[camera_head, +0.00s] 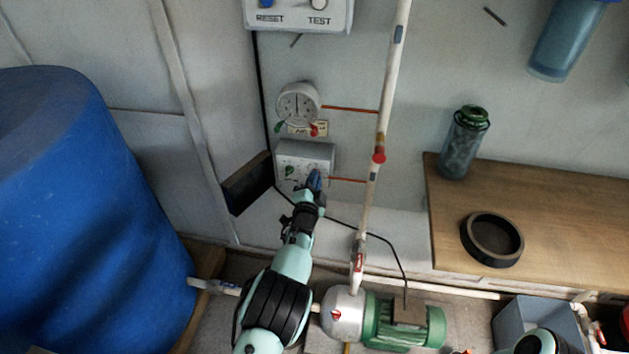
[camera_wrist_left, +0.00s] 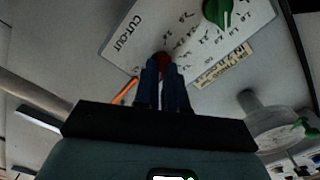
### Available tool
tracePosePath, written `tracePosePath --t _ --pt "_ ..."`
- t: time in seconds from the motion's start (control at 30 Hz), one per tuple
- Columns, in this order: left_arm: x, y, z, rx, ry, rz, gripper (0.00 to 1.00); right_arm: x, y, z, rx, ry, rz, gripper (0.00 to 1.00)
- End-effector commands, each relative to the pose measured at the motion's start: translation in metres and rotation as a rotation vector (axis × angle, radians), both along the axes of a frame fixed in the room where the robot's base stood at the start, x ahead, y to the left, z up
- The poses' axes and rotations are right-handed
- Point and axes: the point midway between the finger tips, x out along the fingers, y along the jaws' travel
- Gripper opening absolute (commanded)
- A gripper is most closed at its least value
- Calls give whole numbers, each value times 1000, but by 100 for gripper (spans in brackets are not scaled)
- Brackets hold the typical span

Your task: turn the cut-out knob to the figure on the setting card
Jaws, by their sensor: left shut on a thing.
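The grey control box (camera_head: 306,152) is on the wall below the round gauge (camera_head: 297,103). Its white dial face (camera_wrist_left: 125,45), marked CUT-OUT with a ring of numbers, fills the top of the wrist view. My left gripper (camera_head: 316,178) is at the box's lower right, its blue fingers (camera_wrist_left: 161,85) shut on a red knob (camera_wrist_left: 163,59). The fingers hide most of that knob and its pointing direction. A green knob (camera_wrist_left: 218,12) is on the same face. A small cream card (camera_head: 308,128) is between gauge and box; its writing (camera_wrist_left: 224,68) is too blurred to read.
A white pipe (camera_head: 392,85) runs just right of the box. A dark block (camera_head: 248,183) juts out to its left. A blue drum (camera_head: 80,210) stands left. A green pump (camera_head: 403,325) is below. A wooden bench (camera_head: 565,225) is right.

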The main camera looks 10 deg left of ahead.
Motion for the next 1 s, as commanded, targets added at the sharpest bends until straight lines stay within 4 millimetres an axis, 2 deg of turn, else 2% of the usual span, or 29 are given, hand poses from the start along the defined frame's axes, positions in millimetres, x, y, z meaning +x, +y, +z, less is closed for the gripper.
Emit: tracePosePath --t 0.57,0.6,0.63,0.67,1.0 --pt "0 0 -1 28 1 -1 0 0 0 0 0 1 0 0" --pt "0 -1 -1 28 1 -1 24 0 0 0 0 1 0 0" --pt "0 0 -1 28 1 -1 33 0 0 0 0 1 0 0" --pt "0 0 -1 28 1 -1 36 0 0 0 0 1 0 0" --pt "-2 0 0 27 1 0 36 -1 1 1 1 3 1 0"
